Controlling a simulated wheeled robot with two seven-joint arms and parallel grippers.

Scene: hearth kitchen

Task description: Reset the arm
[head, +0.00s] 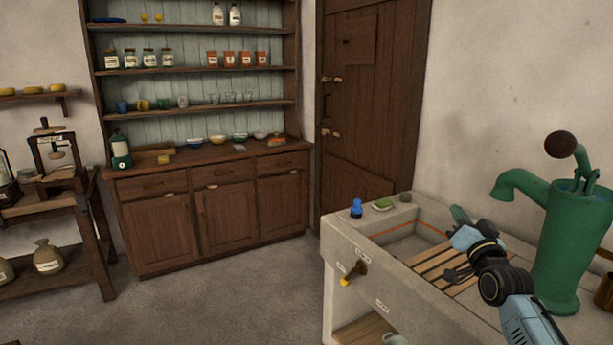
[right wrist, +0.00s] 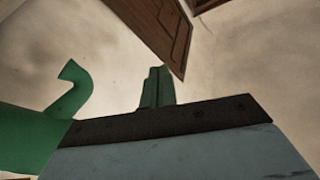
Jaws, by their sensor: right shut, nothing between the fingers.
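My right arm comes in from the lower right of the head view and reaches over the stone sink (head: 343,240). Its gripper (head: 459,214) is at the end of the blue-grey wrist, above the sink basin and left of the green hand pump (head: 572,245). In the right wrist view the green fingers (right wrist: 157,87) are together, pointing up, with nothing between them. The pump's spout (right wrist: 75,88) shows at the left of that view. My left gripper is not in view.
A wooden slatted rack (head: 437,259) lies in the sink. A dresser (head: 215,210) with jars and bowls stands behind. Open floor (head: 230,300) lies left of the sink.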

